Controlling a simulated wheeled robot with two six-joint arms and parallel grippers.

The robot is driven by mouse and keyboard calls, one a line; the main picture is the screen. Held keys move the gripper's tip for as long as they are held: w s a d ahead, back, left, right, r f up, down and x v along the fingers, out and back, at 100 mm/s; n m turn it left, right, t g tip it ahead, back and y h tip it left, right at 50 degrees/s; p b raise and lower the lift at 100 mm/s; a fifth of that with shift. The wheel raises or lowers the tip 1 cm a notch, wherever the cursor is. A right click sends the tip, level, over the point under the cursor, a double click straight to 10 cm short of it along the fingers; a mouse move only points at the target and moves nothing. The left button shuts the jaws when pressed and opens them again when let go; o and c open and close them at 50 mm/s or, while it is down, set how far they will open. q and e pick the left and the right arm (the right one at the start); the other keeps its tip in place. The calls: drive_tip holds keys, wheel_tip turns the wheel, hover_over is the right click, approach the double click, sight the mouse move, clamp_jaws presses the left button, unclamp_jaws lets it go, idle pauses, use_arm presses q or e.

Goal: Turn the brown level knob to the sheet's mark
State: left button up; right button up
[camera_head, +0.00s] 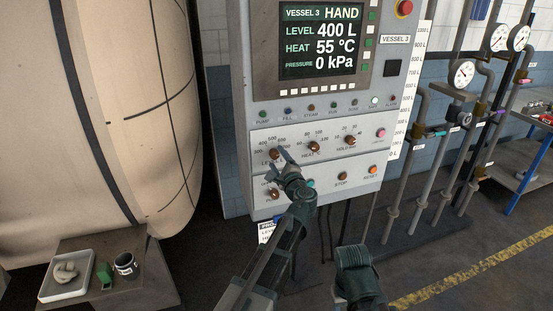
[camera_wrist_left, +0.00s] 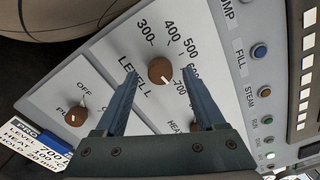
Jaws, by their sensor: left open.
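The brown level knob (camera_wrist_left: 160,71) is on the sloping white panel, with a scale of 300 to 700 around it. Its white pointer mark faces the 700 side. My left gripper (camera_wrist_left: 158,74) is open, with one finger on each side of the knob; I cannot tell whether they touch it. In the head view the left gripper (camera_head: 278,161) is at the level dial and partly covers it. The sheet (camera_wrist_left: 37,143) shows level 700 at the lower left. The display (camera_head: 321,42) reads level 400 L. My right gripper's fingers do not show.
The heat knob (camera_head: 314,146) and hold knob (camera_head: 350,140) are to the right of the level knob. A small brown knob (camera_wrist_left: 76,115) with an OFF mark is below. Pipes with gauges (camera_head: 463,74) stand right of the cabinet. A large beige vessel (camera_head: 95,110) stands left.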

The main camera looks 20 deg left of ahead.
use_arm(q)
drive_tip(key=v, duration=1.2)
drive_tip(key=shift+s, duration=0.2)
drive_tip(key=shift+d, duration=0.1)
drive_tip(key=s+a+f+n+g+h, duration=0.2)
drive_tip(key=s+a+f+n+g, duration=0.3)
drive_tip(key=f, duration=0.4)
drive_tip(key=s+a+f+n+g+h, duration=0.2)
drive_tip(key=s+a+f+n+g, duration=0.1)
drive_tip(key=s+f+n+g, duration=0.4)
drive_tip(key=s+d+f+g+h, duration=0.1)
drive_tip(key=s+d+f+h, duration=0.1)
drive_tip(key=s+d, duration=0.4)
drive_tip(key=s+d+f+g+h, duration=0.2)
drive_tip(key=s+d, duration=0.4)
drive_tip(key=d, duration=0.4)
drive_tip(key=shift+d+f+h, duration=0.4)
drive_tip(key=shift+f, duration=0.3)
